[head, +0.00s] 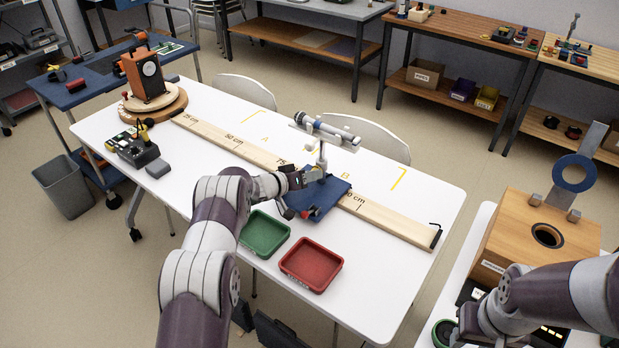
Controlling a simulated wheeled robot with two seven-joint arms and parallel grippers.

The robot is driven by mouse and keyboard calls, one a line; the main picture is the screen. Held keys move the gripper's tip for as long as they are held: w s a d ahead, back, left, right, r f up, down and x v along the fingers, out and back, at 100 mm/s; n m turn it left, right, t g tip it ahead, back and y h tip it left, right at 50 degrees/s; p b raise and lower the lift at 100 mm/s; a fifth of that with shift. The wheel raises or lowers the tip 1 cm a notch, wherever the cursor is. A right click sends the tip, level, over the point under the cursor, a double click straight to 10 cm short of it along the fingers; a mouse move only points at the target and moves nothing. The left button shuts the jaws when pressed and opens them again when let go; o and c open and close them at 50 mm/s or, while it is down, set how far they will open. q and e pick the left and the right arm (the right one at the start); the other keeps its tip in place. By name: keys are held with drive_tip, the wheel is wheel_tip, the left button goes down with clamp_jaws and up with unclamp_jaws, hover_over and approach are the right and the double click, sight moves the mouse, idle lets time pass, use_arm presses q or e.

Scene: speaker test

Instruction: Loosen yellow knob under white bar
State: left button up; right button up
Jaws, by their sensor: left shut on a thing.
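The white bar (326,132) lies across the top of an upright post on a blue base (319,198), with a grey cylinder on it.
The base stands on a long wooden ruler (228,140) across the white table (385,272). A green tray (264,253) and a red tray (341,265) lie in front. An orange speaker (143,76) stands far left. A wooden box (513,263) with a round hole is at right.

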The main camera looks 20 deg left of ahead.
idle(0.5)
use_arm(q)
drive_tip(key=o, duration=1.1)
drive_tip(key=shift+a, duration=0.1)
drive_tip(key=shift+c, duration=0.2)
drive_tip(key=v, duration=1.2)
drive_tip(key=shift+s+a+r, duration=0.15)
drive_tip(key=shift+s+a, duration=0.05)
drive_tip(key=shift+s, duration=0.1)
